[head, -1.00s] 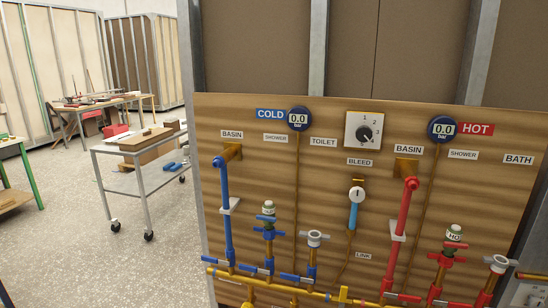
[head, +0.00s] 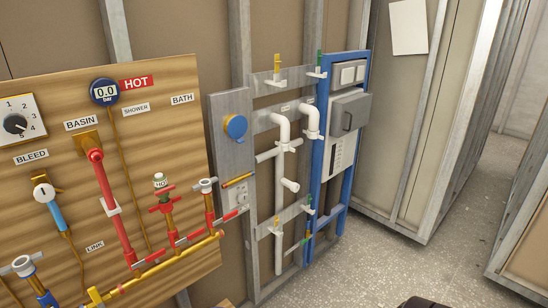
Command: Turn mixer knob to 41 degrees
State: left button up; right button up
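No knob with a degree scale can be made out, and I cannot tell which part is the mixer knob. A black dial knob (head: 15,123) on a white plate numbered 1 to 5 sits at the left edge of the wooden board. A round blue part (head: 236,126) sits on a grey panel (head: 229,158) right of the board; its markings are too small to read. Neither of my grippers can be made out in the head view.
The wooden board (head: 135,232) carries a HOT gauge (head: 104,91), a red pipe (head: 114,215) and valves. White pipes (head: 281,185) and a blue frame (head: 354,190) stand to the right. Clear speckled floor (head: 380,265) lies in front of them. A dark shape at the bottom edge is unclear.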

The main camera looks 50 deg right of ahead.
aim_at(242, 199)
jog(key=z, duration=1.25)
